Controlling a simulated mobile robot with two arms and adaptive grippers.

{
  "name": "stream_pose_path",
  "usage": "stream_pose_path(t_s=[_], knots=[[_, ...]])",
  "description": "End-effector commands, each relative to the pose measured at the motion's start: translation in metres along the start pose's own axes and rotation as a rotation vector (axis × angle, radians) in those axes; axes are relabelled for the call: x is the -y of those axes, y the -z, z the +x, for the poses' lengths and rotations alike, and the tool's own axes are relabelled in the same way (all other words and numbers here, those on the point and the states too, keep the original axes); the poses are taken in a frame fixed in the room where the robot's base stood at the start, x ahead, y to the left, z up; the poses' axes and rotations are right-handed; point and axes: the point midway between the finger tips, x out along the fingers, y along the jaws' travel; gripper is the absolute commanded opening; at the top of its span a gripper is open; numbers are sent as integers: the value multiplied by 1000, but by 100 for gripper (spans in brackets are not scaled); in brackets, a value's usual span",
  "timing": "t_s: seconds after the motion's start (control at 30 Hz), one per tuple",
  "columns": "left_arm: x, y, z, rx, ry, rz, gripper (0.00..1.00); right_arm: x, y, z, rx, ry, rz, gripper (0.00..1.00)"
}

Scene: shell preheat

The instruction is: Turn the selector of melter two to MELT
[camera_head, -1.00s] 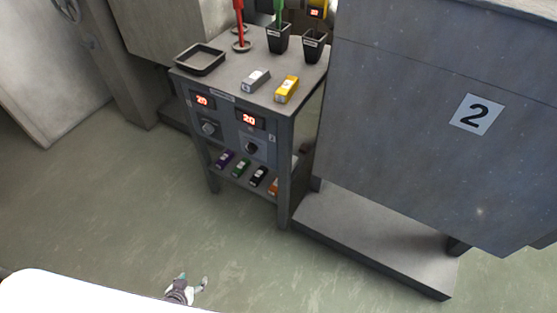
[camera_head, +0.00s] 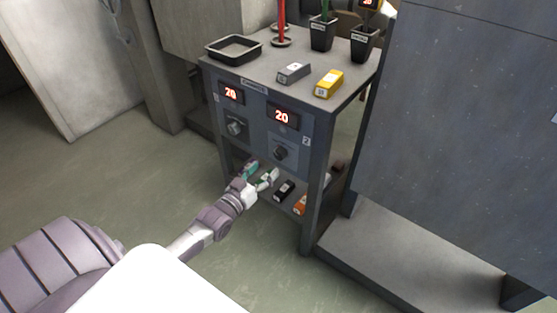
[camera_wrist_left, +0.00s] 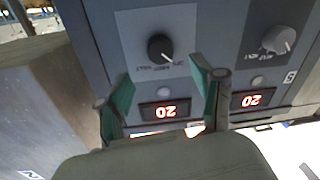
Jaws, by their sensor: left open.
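Melter two's selector is a black knob (camera_head: 281,152) on the right half of the stand's front, below a red display (camera_head: 283,115) showing 20. The left wrist view is turned over and shows this knob (camera_wrist_left: 160,47) at left centre, with its display (camera_wrist_left: 166,110) below it. I cannot read the markings around the knob or tell its setting. My left gripper (camera_head: 260,173) is open and empty, just below and in front of the knob. Its two green-padded fingers (camera_wrist_left: 164,82) stand apart, short of the knob. My right gripper is not in view.
Melter one's grey knob (camera_head: 236,127) and display (camera_head: 230,93) sit at left. A black tray (camera_head: 233,49), a grey bar (camera_head: 294,73), a yellow bar (camera_head: 329,83) and dark pots (camera_head: 322,33) stand on top. More bars lie on the lower shelf. A large grey cabinet (camera_head: 460,130) stands at right.

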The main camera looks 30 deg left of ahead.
Motion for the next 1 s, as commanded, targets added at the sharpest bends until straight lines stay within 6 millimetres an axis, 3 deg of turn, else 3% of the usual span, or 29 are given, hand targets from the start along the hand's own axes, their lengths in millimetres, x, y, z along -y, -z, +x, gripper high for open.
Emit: stream_pose_path(t_s=[0.23,0.33,0.5,0.77,0.83,1.0], knots=[[0,-2,50,0,0,1,67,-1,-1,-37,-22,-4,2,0],[0,-2,62,0,0,0,67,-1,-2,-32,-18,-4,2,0],[0,-1,73,2,0,0,67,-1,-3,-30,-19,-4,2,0],[0,-1,74,3,1,0,67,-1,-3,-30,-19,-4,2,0],[0,-1,74,3,1,0,60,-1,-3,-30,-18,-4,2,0],[0,-1,74,3,1,0,32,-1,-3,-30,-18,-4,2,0]])
